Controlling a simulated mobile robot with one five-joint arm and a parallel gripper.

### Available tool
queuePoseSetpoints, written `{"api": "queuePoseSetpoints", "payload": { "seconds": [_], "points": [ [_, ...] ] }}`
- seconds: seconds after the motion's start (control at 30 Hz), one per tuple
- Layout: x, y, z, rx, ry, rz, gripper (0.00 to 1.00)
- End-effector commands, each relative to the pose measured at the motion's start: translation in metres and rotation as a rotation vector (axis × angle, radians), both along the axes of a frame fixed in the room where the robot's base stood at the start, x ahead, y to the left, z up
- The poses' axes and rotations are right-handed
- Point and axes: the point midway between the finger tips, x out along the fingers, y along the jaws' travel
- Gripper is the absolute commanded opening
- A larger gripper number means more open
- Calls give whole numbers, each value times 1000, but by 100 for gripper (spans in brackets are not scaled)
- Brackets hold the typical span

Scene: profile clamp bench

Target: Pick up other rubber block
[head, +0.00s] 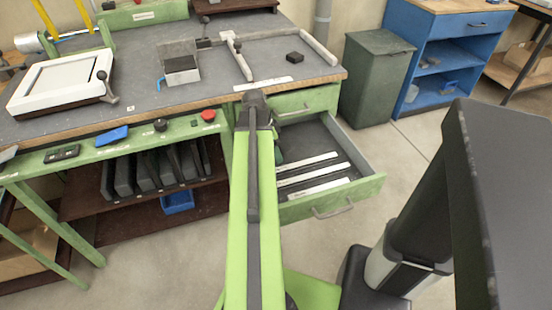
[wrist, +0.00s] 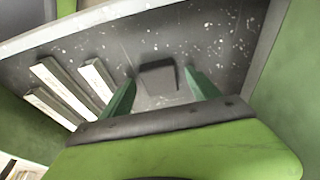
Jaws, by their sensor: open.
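A dark rubber block (wrist: 158,75) lies on the grey floor of the open drawer (head: 362,190) in the wrist view. My gripper (wrist: 160,82) is open, with its two green fingers apart and pointing at the block, one toward each side of it. I cannot tell whether the fingers touch it or how high they are above the floor. In the head view my arm hides this block and most of my gripper. Another dark block (head: 295,57) lies on the grey bench top, near the right clamp rails.
Several pale metal bars (wrist: 75,92) lie in the drawer, left of the block in the wrist view. The drawer walls stand close around my gripper. A green-grey bin (head: 372,85) and a blue cabinet (head: 440,60) stand to the right of the bench.

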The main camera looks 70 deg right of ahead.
Motion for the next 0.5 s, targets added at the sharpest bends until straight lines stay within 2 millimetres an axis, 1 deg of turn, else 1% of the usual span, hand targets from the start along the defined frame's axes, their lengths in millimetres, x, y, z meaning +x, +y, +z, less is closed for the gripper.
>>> {"api": "queuePoseSetpoints", "payload": {
  "seconds": [0.13, 0.5],
  "points": [
    [0, 0, 2, 0, 0, 0, 70],
    [0, 0, 2, 0, 0, 0, 21]
  ]
}}
